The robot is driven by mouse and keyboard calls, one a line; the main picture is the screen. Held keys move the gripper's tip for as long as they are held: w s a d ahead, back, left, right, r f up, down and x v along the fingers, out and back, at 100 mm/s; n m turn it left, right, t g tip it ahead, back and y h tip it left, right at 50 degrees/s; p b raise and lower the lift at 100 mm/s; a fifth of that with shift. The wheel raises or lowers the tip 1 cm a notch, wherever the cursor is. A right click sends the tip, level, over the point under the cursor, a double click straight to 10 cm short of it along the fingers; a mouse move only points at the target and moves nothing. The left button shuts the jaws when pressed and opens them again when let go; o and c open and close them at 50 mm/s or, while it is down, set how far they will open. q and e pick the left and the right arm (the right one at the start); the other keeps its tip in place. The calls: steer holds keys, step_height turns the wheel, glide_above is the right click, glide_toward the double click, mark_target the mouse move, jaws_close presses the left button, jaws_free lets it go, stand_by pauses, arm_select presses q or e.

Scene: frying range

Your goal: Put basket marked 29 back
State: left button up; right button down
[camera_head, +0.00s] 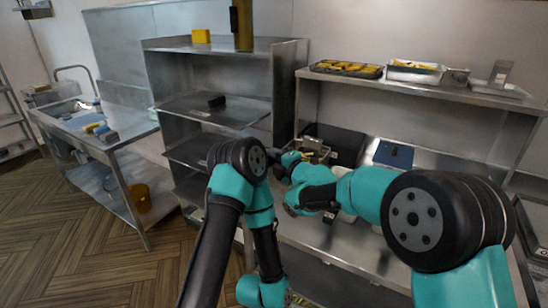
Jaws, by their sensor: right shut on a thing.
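A small metal wire basket (313,148) is on the metal counter, at the front edge of a dark fryer unit. No number on it can be read from here. My right gripper (294,160) is beside the basket at its left. It is shut on what looks like the basket's handle, but the grip is mostly hidden by my own wrist. My left arm folds down in the middle foreground, and its gripper does not show.
A blue-topped box (393,153) stands on the counter to the right. Trays of fried food (346,69) sit on the upper shelf (450,92). A steel shelf rack (215,108) stands to the left, and a side table (110,130) beyond it.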

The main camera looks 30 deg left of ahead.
stand_by(0.3)
steer(key=c, duration=0.8)
jaws_free()
steer(key=shift+f, duration=0.1)
steer(key=shift+c, duration=0.2)
steer(key=v, duration=1.7)
steer(key=shift+d, duration=0.15)
steer(key=shift+s, duration=0.1)
